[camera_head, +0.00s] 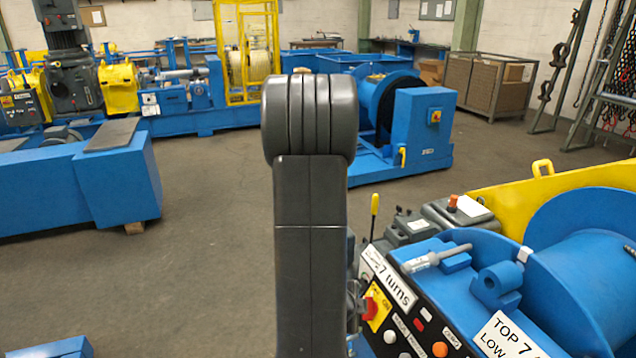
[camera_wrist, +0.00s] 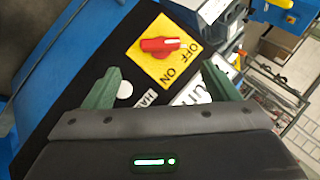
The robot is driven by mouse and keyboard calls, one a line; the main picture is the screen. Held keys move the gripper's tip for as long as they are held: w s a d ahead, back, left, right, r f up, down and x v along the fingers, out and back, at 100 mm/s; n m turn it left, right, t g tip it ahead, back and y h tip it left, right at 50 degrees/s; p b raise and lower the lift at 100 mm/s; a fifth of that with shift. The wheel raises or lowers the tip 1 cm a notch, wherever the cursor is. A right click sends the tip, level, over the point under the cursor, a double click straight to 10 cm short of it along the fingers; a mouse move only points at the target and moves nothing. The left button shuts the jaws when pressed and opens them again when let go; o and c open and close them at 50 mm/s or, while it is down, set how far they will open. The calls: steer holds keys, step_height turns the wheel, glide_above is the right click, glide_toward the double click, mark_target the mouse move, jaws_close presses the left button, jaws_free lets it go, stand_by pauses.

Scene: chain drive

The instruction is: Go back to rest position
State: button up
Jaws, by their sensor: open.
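My gripper (camera_wrist: 160,85) shows in the wrist view with its two green fingers spread apart and nothing between them. A red rotary switch (camera_wrist: 160,44) on a yellow plate marked OFF and ON lies just beyond the fingertips on a black panel. Its handle lies roughly across the picture in that view. The switch also shows in the head view (camera_head: 370,308), partly hidden at the right edge of my arm. My arm stands upright in the middle of the head view and hides my gripper there.
A blue machine with a large drum (camera_head: 590,275) and a control panel (camera_head: 415,325) stands close at right. A blue block (camera_head: 120,185) stands at left. A smaller blue winch (camera_head: 420,130) stands behind my arm. The floor (camera_head: 200,260) at left of my arm is clear.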

steer(key=b+x, duration=0.2)
steer(key=x, duration=0.7)
steer(key=shift+w+d+f, duration=0.1)
steer(key=shift+w+f, duration=0.1)
steer(key=shift+f, duration=0.05)
steer(key=shift+r, duration=0.1)
steer(key=p+v, duration=0.4)
steer(key=v, duration=0.9)
steer(key=b+x, duration=0.4)
steer(key=x, duration=0.9)
steer(key=shift+f+b, duration=0.25)
steer(key=shift+b, duration=0.05)
steer(key=shift+w+f+b, duration=0.1)
steer(key=shift+f+b, duration=0.05)
steer(key=shift+b, duration=0.35)
steer(key=shift+m+b, duration=0.4)
steer(key=shift+b, duration=0.5)
steer(key=shift+m+t+b, duration=0.3)
steer(key=shift+t+b, duration=0.1)
steer(key=shift+b, duration=0.5)
